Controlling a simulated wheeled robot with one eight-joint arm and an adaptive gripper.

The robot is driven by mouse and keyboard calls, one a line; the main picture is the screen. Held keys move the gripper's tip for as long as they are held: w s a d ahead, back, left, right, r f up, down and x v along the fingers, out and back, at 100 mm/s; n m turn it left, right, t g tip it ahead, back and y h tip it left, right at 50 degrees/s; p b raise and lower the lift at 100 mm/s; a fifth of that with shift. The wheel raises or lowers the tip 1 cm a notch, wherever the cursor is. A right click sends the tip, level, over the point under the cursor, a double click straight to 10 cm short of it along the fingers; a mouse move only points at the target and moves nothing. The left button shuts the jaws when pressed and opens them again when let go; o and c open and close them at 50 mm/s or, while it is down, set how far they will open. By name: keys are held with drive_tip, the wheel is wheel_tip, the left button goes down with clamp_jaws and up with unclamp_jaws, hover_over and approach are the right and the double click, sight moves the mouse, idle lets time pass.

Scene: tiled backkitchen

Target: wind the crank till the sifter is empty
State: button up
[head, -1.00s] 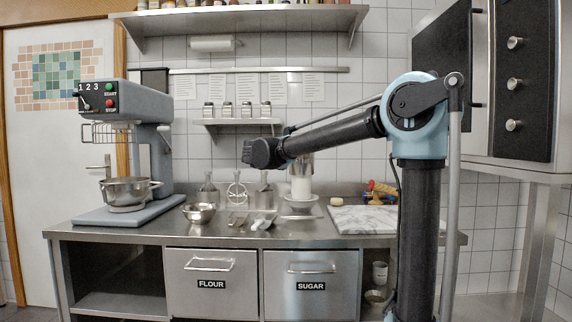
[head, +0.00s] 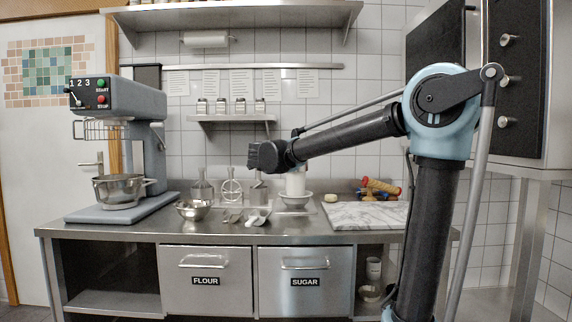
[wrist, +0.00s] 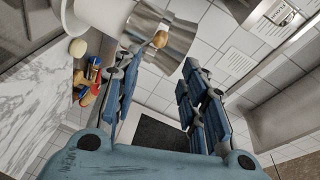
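The sifter (wrist: 178,34) is a shiny metal cylinder with a small round wooden crank knob (wrist: 159,39), near the top of the wrist view. A plain white cylinder (wrist: 103,12) adjoins it; I cannot tell whether this is a container or flour. In the head view the white cylinder (head: 296,184) stands over a pale bowl (head: 295,201) on the counter, and my arm mostly hides the sifter. My gripper (wrist: 162,62) is open, its two blue-padded fingers apart. The knob shows just beyond and between the fingertips, with no contact visible. My gripper is dark in the head view (head: 262,155).
A steel bowl (head: 195,210), scoops and several metal tools stand left of the pale bowl. A stand mixer (head: 120,150) is at the far left. A shelf of jars (head: 232,118) hangs behind.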

drive_tip(key=s+d+f+n+t+y, duration=0.15)
drive_tip(key=s+n+y, duration=0.3)
drive_tip(key=n, duration=0.85)
drive_tip(key=shift+n+h, duration=0.3)
drive_tip(key=shift+h, duration=0.15)
drive_tip(key=w, duration=1.6)
drive_tip(key=shift+w+a+f, duration=0.1)
drive_tip(key=shift+w+a, duration=0.05)
drive_tip(key=shift+w, duration=0.25)
clamp_jaws()
